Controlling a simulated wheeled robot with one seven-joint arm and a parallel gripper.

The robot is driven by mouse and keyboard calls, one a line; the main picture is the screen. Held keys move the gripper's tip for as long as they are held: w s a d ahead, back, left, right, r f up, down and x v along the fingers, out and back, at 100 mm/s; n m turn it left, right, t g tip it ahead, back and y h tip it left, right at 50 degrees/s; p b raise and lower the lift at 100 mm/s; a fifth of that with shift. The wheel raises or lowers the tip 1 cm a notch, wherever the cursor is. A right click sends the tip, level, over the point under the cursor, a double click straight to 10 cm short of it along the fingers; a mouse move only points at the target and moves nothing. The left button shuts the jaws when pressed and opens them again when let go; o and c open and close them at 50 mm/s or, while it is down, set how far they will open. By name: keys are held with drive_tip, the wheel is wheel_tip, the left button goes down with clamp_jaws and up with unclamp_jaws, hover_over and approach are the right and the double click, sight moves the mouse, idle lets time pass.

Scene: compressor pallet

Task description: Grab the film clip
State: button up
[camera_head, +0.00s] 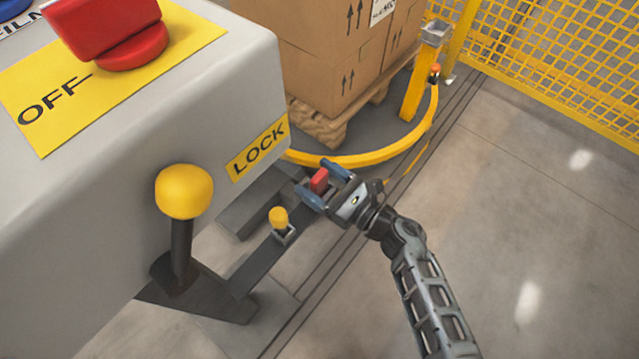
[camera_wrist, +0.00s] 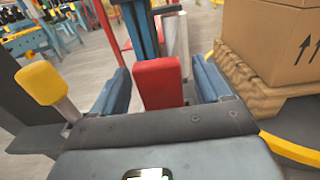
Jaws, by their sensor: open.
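The film clip appears to be the small red block (camera_head: 319,180) at the end of my arm in the head view. It also shows in the wrist view (camera_wrist: 158,82), upright in front of the palm. My gripper (camera_head: 317,179) is open, with its two blue fingers on either side of the red block. In the wrist view my gripper (camera_wrist: 161,84) shows a gap between the block and each finger. The block's lower end is hidden behind the gripper body.
A grey machine housing (camera_head: 120,200) with a yellow-knobbed lever (camera_head: 184,192) stands at left. A smaller yellow knob (camera_head: 278,217) is close left of my gripper. Stacked cartons (camera_head: 335,60) on a pallet and a yellow curved rail (camera_head: 375,157) lie beyond. Floor at right is clear.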

drive_tip(key=c, duration=1)
drive_tip(key=shift+c, duration=0.3)
drive_tip(key=shift+r, duration=0.15)
